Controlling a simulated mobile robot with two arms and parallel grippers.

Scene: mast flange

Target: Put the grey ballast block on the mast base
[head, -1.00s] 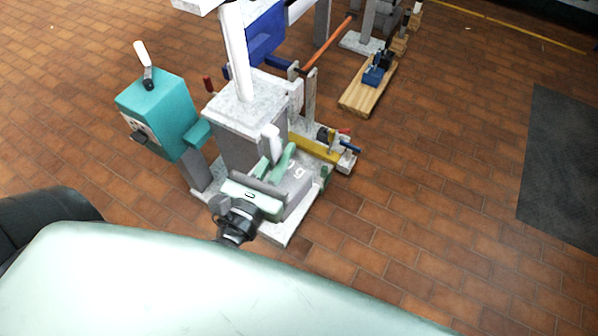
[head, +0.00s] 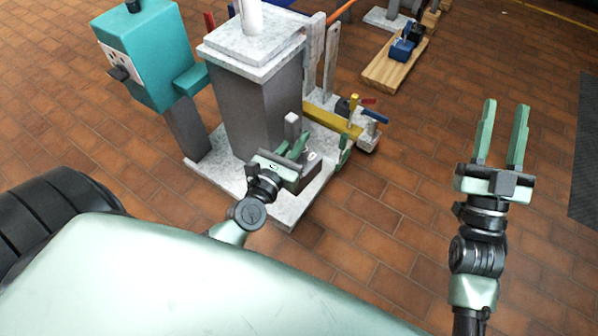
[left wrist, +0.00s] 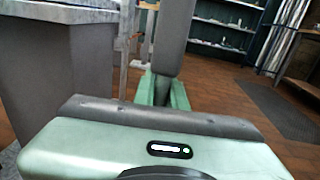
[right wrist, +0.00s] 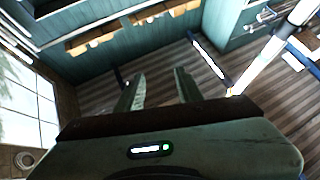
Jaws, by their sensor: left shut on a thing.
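My right gripper (head: 506,106) is open and empty, over the floor at the right. Its parted fingers also show in the right wrist view (right wrist: 157,90).
A grey pedestal (head: 262,110) with a white mast (head: 250,16) rises from the slab behind the block. A teal box (head: 148,55) stands left. A yellow bar with valves (head: 333,118) is right of the slab. A wooden board (head: 394,72) lies farther back. The floor at right is clear.

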